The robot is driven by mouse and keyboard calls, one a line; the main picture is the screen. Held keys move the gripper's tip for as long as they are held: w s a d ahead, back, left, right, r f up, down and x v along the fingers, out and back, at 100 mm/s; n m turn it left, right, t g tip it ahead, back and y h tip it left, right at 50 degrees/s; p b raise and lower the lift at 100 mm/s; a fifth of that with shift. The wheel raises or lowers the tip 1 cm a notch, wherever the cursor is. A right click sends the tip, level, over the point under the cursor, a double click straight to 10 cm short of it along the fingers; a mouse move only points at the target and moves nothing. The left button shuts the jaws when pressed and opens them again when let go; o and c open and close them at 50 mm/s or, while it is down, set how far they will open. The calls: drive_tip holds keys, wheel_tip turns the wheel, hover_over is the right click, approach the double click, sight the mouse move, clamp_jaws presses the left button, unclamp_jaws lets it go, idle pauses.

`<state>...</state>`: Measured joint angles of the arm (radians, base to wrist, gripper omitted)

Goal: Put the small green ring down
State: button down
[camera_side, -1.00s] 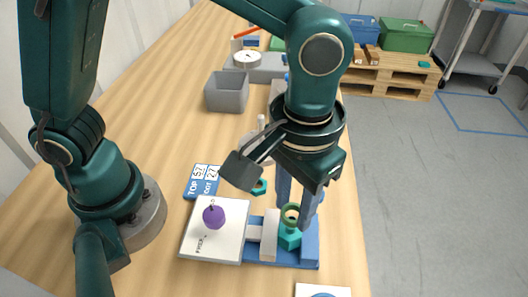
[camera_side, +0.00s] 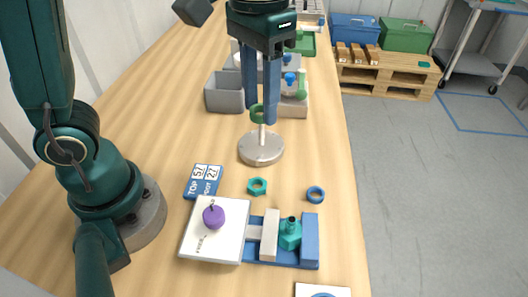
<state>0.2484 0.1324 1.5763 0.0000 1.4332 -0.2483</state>
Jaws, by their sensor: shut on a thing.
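The small green ring (camera_side: 257,113) is between the fingertips of my gripper (camera_side: 260,112), which is shut on it. The ring is just above or at the top of an upright peg on a round grey metal stand (camera_side: 261,151). I cannot tell whether the peg tip is inside the ring. The teal vessel (camera_side: 290,234) stands in the blue fixture (camera_side: 310,240) near the front, its dark neck open at the top.
A purple knob (camera_side: 213,217) sits on a white plate (camera_side: 185,245). A grey bin (camera_side: 224,92) and a block with coloured pegs (camera_side: 294,104) are behind.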

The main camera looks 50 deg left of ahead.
drive_tip(key=shift+r, duration=0.65)
drive_tip(key=w+a+f+m, duration=0.6)
drive_tip(key=w+a+f, duration=0.2)
drive_tip(key=w+a, duration=0.25)
hover_over(313, 160)
wheel_tip(313, 160, down, 7)
drive_tip(key=shift+a+r, duration=0.1)
drive_tip(key=shift+r, duration=0.1)
drive_tip(key=shift+f, duration=2.05)
drive_tip(key=shift+f, duration=0.1)
